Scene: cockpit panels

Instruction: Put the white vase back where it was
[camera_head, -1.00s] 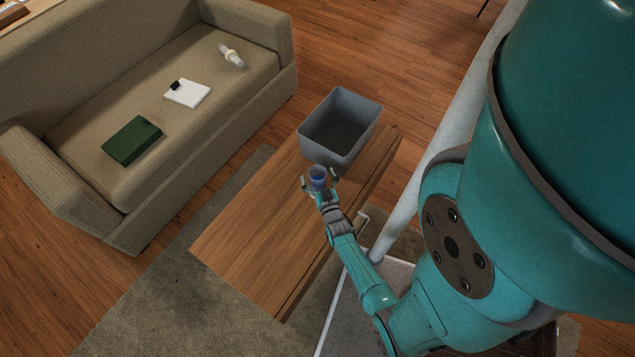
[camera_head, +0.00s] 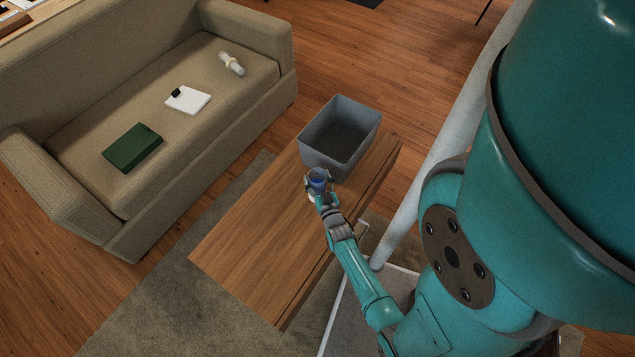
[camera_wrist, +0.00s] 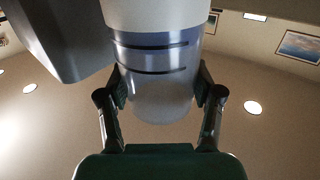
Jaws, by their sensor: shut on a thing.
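In the wrist view the vase (camera_wrist: 155,55) fills the upper middle, white with a blue-grey band and dark stripes. The two fingers of my gripper (camera_wrist: 160,95) press on it from both sides. Its base is largely hidden in the head view, so I cannot tell whether it touches the table.
A grey open bin (camera_head: 328,150) stands on the table's far end, close behind the vase. A beige sofa (camera_head: 100,100) holds a green box (camera_head: 132,147), a white flat item (camera_head: 188,100) and a small white bottle-like thing (camera_head: 232,63). The table's left part is clear.

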